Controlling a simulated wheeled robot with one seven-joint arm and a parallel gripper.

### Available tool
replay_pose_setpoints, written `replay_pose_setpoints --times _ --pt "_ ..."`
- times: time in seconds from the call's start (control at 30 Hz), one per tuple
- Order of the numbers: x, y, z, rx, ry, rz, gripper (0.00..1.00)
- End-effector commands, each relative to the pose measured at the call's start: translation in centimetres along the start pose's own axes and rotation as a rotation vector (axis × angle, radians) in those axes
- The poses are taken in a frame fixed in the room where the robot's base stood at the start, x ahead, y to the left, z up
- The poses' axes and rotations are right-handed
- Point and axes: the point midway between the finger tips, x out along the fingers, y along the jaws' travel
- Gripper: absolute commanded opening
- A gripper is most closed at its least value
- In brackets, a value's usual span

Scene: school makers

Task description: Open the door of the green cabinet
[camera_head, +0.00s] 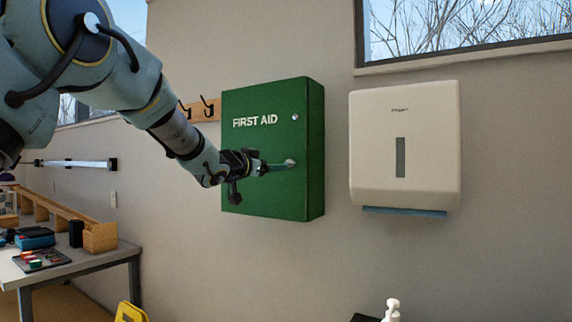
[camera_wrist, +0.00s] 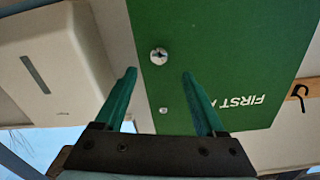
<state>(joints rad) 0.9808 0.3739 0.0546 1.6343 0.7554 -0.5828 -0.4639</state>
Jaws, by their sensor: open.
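The green cabinet (camera_head: 262,120), marked FIRST AID, hangs on the wall at the middle of the head view. Its door looks shut. A small round metal knob (camera_head: 290,162) sits near the door's right edge, with a small lock (camera_head: 295,117) above it. My gripper (camera_head: 278,167) is in front of the door, its fingers pointing at the knob. In the wrist view the cabinet (camera_wrist: 225,45) appears upside down. My gripper (camera_wrist: 159,73) is open there, with the knob (camera_wrist: 158,56) just beyond and between the fingertips, not held.
A white towel dispenser (camera_head: 405,140) hangs close to the right of the cabinet. A hook rail (camera_head: 203,110) is on its left. A table (camera_head: 75,272) with small items stands at lower left. A pump bottle (camera_head: 391,311) shows at the bottom edge.

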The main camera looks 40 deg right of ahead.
Motion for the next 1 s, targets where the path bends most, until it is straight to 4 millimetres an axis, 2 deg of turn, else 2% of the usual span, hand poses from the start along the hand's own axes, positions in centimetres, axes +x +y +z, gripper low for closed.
replay_pose_setpoints --times 0.2,0.43,0.6,0.87,1.0 --pt "4.3 0.0 -0.2 0.0 -0.003 0.001 0.72" --pt "7.5 -0.1 -0.1 -0.001 -0.003 -0.001 0.72" --pt "8.5 -0.1 0.1 -0.001 -0.003 -0.002 0.72" --pt "8.6 -0.1 0.1 -0.001 -0.003 -0.002 0.72" --pt "8.6 -0.1 0.1 -0.001 -0.003 -0.002 0.6"
